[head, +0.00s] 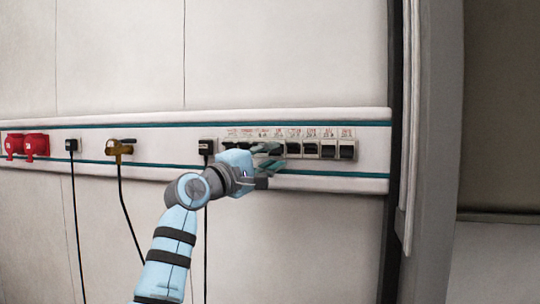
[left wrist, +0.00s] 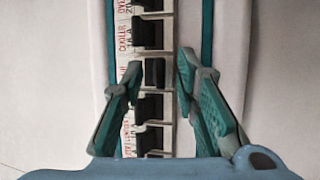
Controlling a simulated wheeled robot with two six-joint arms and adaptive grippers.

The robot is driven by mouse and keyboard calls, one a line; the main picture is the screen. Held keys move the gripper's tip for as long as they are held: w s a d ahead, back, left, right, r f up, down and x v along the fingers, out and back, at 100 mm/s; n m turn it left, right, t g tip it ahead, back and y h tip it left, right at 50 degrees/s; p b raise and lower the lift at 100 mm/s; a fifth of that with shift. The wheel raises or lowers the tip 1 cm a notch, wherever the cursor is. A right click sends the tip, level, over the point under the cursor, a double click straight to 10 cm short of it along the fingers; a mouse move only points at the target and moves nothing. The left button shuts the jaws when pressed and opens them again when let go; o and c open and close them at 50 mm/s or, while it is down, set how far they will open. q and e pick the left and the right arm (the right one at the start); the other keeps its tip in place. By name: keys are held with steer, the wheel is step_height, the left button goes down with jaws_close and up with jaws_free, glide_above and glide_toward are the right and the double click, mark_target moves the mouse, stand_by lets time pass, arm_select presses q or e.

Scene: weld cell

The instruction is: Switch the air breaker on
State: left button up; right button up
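A row of breakers (head: 318,148) with black toggles sits on the wall rail, with printed labels above. My left gripper (head: 274,157) is at the row, left of its middle, and hides some breakers. In the left wrist view my left gripper (left wrist: 160,68) is open, its teal fingers apart on either side of the row. A black toggle (left wrist: 154,73) lies between the fingertips and sits farther from the label strip than its neighbours. One neighbouring label reads COOLER (left wrist: 123,38). I cannot read which breaker is the air breaker. My right gripper is not in view.
Left of the breakers, the rail (head: 375,135) carries a black plug (head: 206,146), a brass-coloured fitting (head: 118,149), another black plug (head: 71,145) and red sockets (head: 36,145). Cables hang below. A door frame (head: 432,150) stands at the right.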

mark_target(281, 149)
arm_select(q)
jaws_close()
step_height(281, 149, up, 3)
steer(key=n+g+y+p, duration=0.1)
steer(key=g+p, duration=0.1)
steer(key=p, duration=0.4)
steer(key=n+g+y+p, duration=0.1)
steer(key=g+p, duration=0.1)
steer(key=p, duration=0.4)
steer(key=shift+s+r+g+y+p, duration=0.1)
steer(key=shift+s+g+y+p, duration=0.05)
steer(key=shift+g+y+p, duration=0.2)
steer(key=shift+n+g+y+p, duration=0.35)
steer(key=shift+g+p, duration=0.1)
steer(key=shift+p, duration=0.15)
